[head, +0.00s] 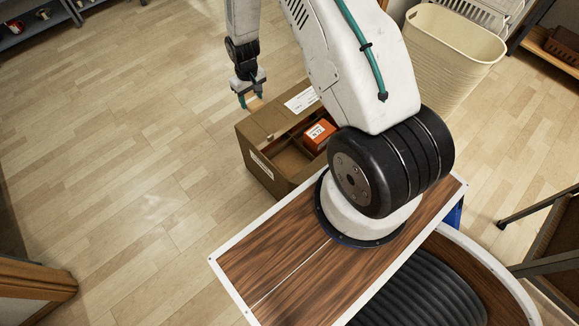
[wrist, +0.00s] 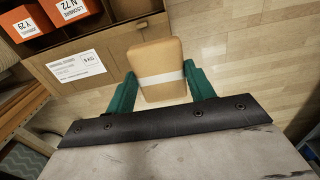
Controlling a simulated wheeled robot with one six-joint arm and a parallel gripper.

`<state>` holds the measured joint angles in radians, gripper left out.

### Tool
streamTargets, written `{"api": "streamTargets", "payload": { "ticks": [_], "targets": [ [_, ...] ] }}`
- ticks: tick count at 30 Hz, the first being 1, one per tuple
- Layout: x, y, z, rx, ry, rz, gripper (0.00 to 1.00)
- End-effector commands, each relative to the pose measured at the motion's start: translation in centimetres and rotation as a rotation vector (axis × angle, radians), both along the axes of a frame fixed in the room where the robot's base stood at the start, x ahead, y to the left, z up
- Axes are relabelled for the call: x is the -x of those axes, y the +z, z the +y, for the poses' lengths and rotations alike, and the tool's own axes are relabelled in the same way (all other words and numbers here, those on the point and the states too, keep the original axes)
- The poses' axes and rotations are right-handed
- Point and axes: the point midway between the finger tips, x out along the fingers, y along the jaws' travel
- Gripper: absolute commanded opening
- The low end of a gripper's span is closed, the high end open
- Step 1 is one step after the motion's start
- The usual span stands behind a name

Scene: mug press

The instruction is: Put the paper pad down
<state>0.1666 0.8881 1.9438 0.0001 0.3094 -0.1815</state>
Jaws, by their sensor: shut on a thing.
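The paper pad (wrist: 158,60) is a tan block with a white band around it. In the wrist view it sits between the two green fingers of my gripper (wrist: 162,88), which is shut on it. In the head view my gripper (head: 249,102) hangs above the wooden floor, beside the upper left of the cardboard box. Only a small tan bit of the pad shows there between the fingers. What lies straight under the pad is hard to tell.
An open cardboard box (head: 258,133) with compartments holds an orange carton (head: 319,134). The wrist view shows orange cartons marked N72 (wrist: 70,10) and Y29 (wrist: 26,22). A cream bin (head: 455,45) stands at upper right. The floor (head: 130,140) to the left is clear.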

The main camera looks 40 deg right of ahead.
Motion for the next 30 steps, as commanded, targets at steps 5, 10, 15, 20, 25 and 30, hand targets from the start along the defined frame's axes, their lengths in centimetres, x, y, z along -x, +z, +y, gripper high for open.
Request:
{"api": "streamTargets", "payload": {
  "ticks": [5, 10, 15, 20, 25, 30],
  "targets": [
    [4.0, -10.5, -3.7, -0.003, 0.002, 0.011, 0.32],
    [8.3, -18.3, -5.8, -0.003, 0.009, 0.008, 0.32],
    [11.6, -23.1, -6.7, -0.001, 0.016, 0.003, 0.32],
    [13.0, -25.3, -6.8, -0.001, 0.019, 0.002, 0.32],
    [13.1, -28.5, -6.8, 0.0, 0.02, 0.001, 0.32],
    [13.1, -30.5, -6.8, 0.0, 0.02, 0.001, 0.32]
  ]
}}
